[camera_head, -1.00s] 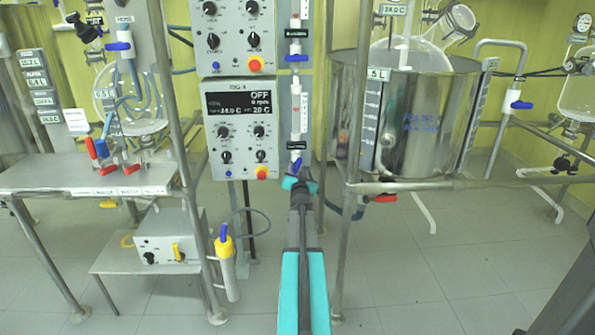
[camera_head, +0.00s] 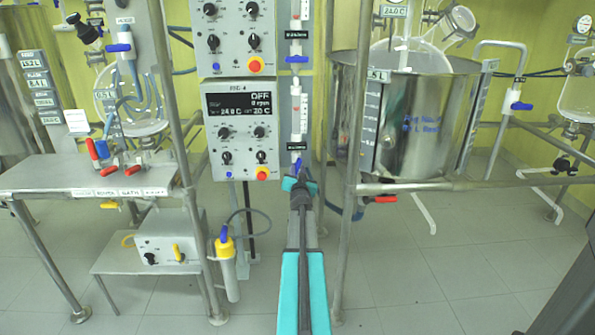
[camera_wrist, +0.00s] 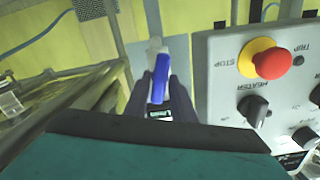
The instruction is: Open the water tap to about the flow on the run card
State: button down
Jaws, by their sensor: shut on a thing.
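The water tap's blue lever (camera_head: 298,163) is at the foot of a clear flow tube (camera_head: 295,108) on the grey upright panel. In the wrist view the blue lever (camera_wrist: 160,84) stands between my two dark fingers. My gripper (camera_wrist: 163,92) is shut on it; it also shows from behind in the head view (camera_head: 299,176). The lever's lower end is partly hidden by my fingers in the head view. A small red mark shows in the flow tube, but its scale is too small to read. No run card can be picked out.
A control box (camera_head: 240,128) stands just left of the tap, its display reading OFF. Its red stop button (camera_wrist: 271,63) is near my gripper in the wrist view. A steel vessel (camera_head: 425,125) and frame post (camera_head: 346,230) stand to the right. A lower bench (camera_head: 90,178) is left.

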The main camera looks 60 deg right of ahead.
jog(key=c, duration=1.6)
grip_release()
jog(key=shift+c, duration=0.2)
jog(key=shift+s+a, duration=0.15)
jog(key=shift+a, duration=0.05)
jog(key=p+v, duration=0.1)
jog(key=v, duration=1.2)
jog(key=shift+a, duration=0.2)
jog(key=shift+s, duration=0.1)
